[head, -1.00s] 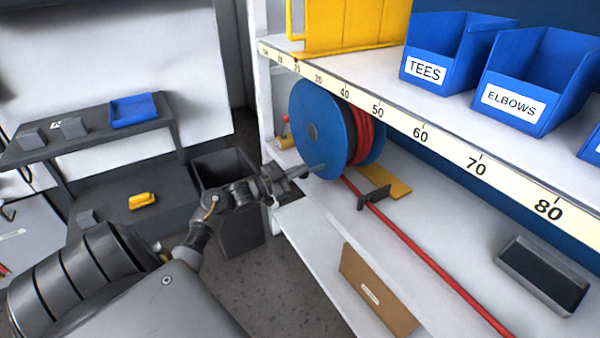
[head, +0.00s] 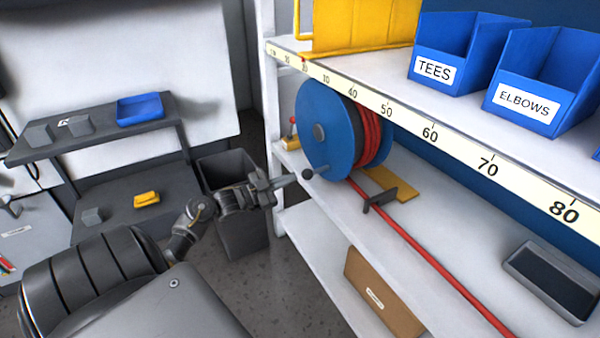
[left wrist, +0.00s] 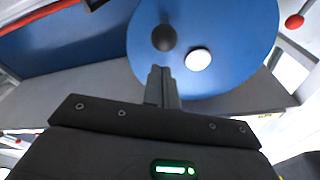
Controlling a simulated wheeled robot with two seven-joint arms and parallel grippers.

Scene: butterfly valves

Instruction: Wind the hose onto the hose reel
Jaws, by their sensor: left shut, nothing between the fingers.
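The blue hose reel (head: 325,108) stands on the middle shelf, and its disc also fills the upper left wrist view (left wrist: 225,25). Red hose (head: 370,140) is wound behind the front disc. A straight length of red hose (head: 440,263) runs to the lower right past a dark guide (head: 380,199). The reel's dark round crank knob (head: 307,174) is low on the disc; it also shows in the left wrist view (left wrist: 164,38), beside the pale hub (left wrist: 198,59). My left gripper (head: 289,181) is shut and empty, its tips just short of the knob. My right gripper is not in view.
A shelf edge with a number scale (head: 432,133) runs above the reel. Blue bins (head: 440,65) stand on that upper shelf. A grey tray (head: 550,282) lies at the right of the middle shelf. A dark bin (head: 243,235) stands on the floor behind my left arm.

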